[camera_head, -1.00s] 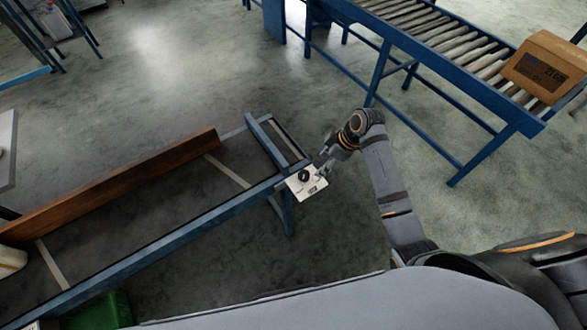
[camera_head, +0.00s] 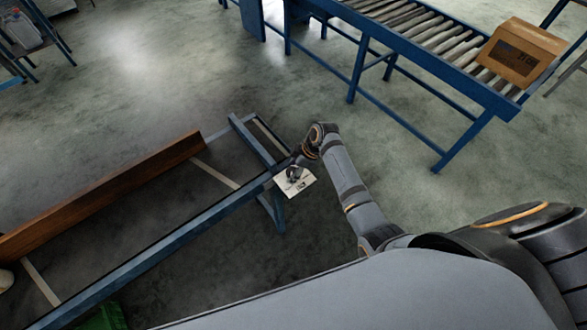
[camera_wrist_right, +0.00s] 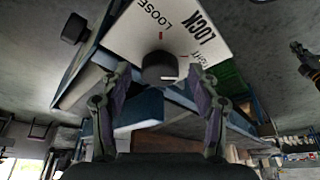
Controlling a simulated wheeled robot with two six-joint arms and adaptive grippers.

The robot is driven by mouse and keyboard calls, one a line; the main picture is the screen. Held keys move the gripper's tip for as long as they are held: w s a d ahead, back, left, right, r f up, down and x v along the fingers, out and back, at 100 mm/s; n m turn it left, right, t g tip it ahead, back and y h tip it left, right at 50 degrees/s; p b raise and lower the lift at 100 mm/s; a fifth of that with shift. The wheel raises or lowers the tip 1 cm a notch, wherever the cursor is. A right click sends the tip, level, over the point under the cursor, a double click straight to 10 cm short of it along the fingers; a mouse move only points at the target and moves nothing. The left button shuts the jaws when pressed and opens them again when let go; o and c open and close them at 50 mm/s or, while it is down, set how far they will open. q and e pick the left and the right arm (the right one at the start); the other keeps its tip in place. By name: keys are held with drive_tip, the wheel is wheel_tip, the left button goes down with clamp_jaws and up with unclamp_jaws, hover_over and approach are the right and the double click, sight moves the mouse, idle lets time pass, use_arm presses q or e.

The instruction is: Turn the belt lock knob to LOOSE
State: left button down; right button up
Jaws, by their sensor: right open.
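The belt lock knob (camera_wrist_right: 160,68) is a black round knob on a white panel (camera_wrist_right: 205,28) marked LOOSE, LOCK and TIGHT in the right wrist view. Small red marks show on the panel and on the knob; I cannot tell which word the knob points to. My right gripper (camera_wrist_right: 159,78) is open, with one finger on either side of the knob and no clear contact. In the head view, my right gripper (camera_head: 293,172) is over the white panel (camera_head: 305,186) and mostly hides the knob.
The panel sits at the end of a blue-framed conveyor (camera_head: 160,246) with a wooden side board (camera_head: 110,190). A second black knob (camera_wrist_right: 75,28) shows in the wrist view. A roller conveyor (camera_head: 425,60) with a cardboard box (camera_head: 521,52) stands at upper right. Open floor lies between.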

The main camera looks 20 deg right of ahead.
drive_tip(key=c, duration=1.2)
drive_tip(key=shift+o, duration=0.2)
